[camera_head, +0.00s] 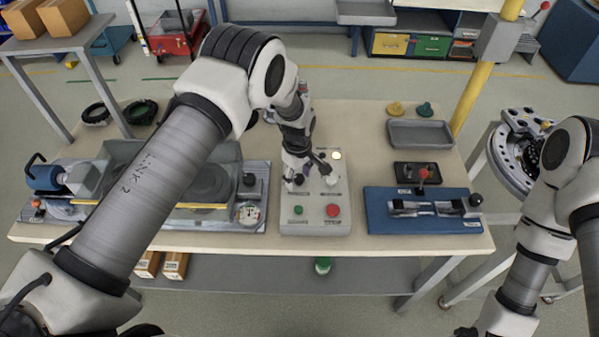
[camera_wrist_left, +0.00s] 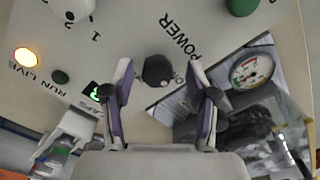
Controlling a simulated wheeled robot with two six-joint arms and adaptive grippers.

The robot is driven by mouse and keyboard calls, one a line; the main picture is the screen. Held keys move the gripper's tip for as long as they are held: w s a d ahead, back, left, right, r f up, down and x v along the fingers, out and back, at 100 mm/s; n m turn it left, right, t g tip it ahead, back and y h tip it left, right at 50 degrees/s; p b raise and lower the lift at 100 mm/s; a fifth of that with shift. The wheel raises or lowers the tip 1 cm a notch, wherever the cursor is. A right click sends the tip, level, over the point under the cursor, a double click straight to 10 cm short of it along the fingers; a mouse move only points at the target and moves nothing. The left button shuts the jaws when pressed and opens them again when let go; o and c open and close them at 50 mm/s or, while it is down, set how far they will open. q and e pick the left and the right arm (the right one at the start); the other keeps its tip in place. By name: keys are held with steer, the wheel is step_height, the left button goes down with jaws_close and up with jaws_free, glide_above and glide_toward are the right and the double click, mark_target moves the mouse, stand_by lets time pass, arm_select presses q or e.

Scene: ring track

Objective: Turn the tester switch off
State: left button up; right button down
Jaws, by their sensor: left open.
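The tester is a light grey control box (camera_head: 316,218) at the middle of the table's front, with a green button (camera_head: 298,210) and a red button (camera_head: 333,210). My left gripper (camera_head: 308,176) is over its upper part and hides the switch in the head view. In the left wrist view a black knob (camera_wrist_left: 157,70) stands beside the word POWER on the panel (camera_wrist_left: 135,30). The open fingers of my left gripper (camera_wrist_left: 160,100) lie on either side of the knob, with gaps visible. A round lamp (camera_wrist_left: 28,57) marked RUN LIVE glows orange.
A blue fixture (camera_head: 420,222) with a red-knobbed lever stands right of the box. A machine with a clear cover and a gauge (camera_head: 249,213) stands close on its left. A grey tray (camera_head: 420,133) lies at the back right. Bare table shows around the box's right side.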

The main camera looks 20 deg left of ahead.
arm_select(q)
steer(key=shift+w+d+f, duration=0.2)
steer(key=shift+w+f, duration=0.1)
steer(key=shift+f, duration=0.2)
steer(key=shift+s+a+r, duration=0.1)
steer(key=shift+s+a, duration=0.05)
steer(key=shift+s, duration=0.05)
steer(key=c, duration=0.9)
jaws_close()
steer(key=shift+f+m+b, duration=0.2)
steer(key=shift+m+b, duration=1.05)
steer(key=shift+m, duration=0.35)
steer(key=m+b, duration=0.2)
steer(key=m, duration=0.2)
steer(key=shift+s, duration=0.1)
steer(key=m+b, duration=0.1)
steer(key=m, duration=0.4)
steer(key=shift+m, duration=0.4)
steer(key=m, duration=0.4)
steer(key=shift+m, duration=0.4)
